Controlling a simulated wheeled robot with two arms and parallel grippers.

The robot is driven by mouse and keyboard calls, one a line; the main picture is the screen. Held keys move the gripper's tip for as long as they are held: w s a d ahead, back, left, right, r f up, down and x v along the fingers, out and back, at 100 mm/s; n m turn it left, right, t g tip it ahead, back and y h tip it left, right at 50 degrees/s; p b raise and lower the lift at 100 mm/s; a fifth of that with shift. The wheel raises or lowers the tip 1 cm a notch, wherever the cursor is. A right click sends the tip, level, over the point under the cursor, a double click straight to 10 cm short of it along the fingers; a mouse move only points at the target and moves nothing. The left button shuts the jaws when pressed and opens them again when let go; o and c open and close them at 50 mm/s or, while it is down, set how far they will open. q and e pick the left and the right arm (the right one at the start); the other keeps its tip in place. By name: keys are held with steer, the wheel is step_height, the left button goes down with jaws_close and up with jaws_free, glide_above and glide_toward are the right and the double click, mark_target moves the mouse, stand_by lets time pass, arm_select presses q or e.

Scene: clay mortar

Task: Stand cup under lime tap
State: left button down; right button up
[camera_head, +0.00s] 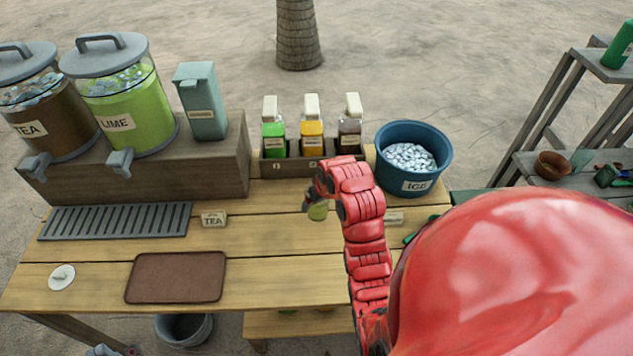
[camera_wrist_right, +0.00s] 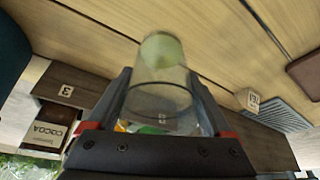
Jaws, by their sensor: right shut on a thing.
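The lime dispenser (camera_head: 125,108) is a clear jar of bright green drink with a grey lid, standing on a brown raised block at the back left. The grey lime tap (camera_head: 121,161) juts from its lower front, above the slatted drip tray (camera_head: 115,222). My right gripper (camera_head: 313,200) is over the middle of the table, right of the tap. It is shut on a clear cup (camera_wrist_right: 158,92), with pale green showing at its far end; the cup also shows in the head view (camera_head: 318,210). Only a small part of my left gripper (camera_head: 103,351) shows at the bottom edge.
The tea dispenser (camera_head: 40,115) stands left of the lime one. A bottle rack (camera_head: 290,165) and a blue ice bucket (camera_head: 414,160) are behind my right gripper. A brown mat (camera_head: 176,277) lies in front.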

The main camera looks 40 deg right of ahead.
steer(key=shift+s+a, duration=0.4)
steer(key=shift+s, duration=0.2)
steer(key=s+a+r, duration=0.1)
steer(key=a+r, duration=0.1)
steer(key=a, duration=0.6)
steer(key=s+a+r, duration=0.1)
steer(key=a+r, duration=0.1)
steer(key=a, duration=0.7)
steer(key=shift+r+n, duration=0.3)
steer(key=shift+n, duration=0.1)
steer(key=shift+s, duration=0.1)
